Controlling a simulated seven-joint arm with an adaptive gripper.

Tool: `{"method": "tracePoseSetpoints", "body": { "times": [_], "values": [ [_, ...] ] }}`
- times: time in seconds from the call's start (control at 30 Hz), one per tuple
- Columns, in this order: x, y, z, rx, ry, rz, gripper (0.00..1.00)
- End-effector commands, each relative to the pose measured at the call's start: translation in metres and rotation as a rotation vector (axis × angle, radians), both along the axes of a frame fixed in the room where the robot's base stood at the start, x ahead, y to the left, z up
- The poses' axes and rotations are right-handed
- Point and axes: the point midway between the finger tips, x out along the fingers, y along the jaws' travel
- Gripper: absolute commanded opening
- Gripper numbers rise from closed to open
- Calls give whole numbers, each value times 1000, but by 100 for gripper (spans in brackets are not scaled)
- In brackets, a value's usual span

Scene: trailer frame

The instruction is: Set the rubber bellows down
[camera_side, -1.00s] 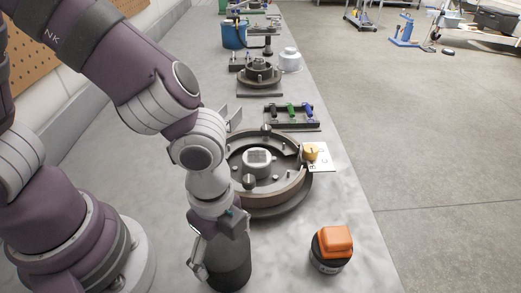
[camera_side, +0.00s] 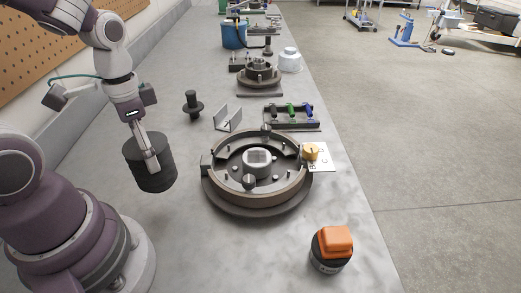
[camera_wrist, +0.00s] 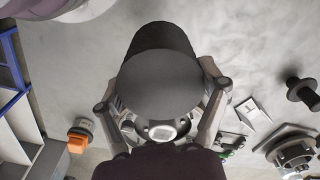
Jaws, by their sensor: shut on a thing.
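The rubber bellows, a black cylinder (camera_side: 158,178), is at the left of the bench in the side view, left of the round brake drum assembly (camera_side: 212,190). My gripper (camera_side: 148,160) comes down on it from above and is shut on it. The bellows is close to upright; whether its bottom touches the bench is unclear. In the wrist view the bellows (camera_wrist: 158,82) fills the centre between the two fingers of my gripper (camera_wrist: 162,95), hiding the bench behind it.
A dark flanged spindle (camera_side: 193,104) and a grey angled bracket (camera_side: 228,118) stand behind the bellows. A rack with coloured handles (camera_side: 292,124) lies beyond the drum. An orange-topped black pot (camera_side: 334,245) stands at the front right. The bench (camera_side: 130,222) around the bellows is clear.

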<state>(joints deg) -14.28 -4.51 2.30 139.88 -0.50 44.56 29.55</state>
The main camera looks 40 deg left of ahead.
Motion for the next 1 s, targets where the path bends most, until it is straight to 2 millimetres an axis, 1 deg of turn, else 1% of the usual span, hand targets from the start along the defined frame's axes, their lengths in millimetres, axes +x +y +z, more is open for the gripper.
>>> {"method": "tracePoseSetpoints", "body": {
  "times": [0.03,0.1,0.2,0.3,0.37,0.6,0.8,0.9,1.0],
  "values": [
    [-10,13,-3,-2,1,117,36],
    [-21,26,-7,-2,1,246,36],
    [-33,35,-10,-2,-1,365,36],
    [-34,42,-11,-3,0,414,36],
    [-27,49,-12,-3,1,423,36],
    [31,92,-21,-4,0,419,36],
    [71,122,-25,-4,0,418,36],
    [83,131,-26,-4,1,417,36],
    [89,136,-28,-3,0,418,36]
  ]
}}
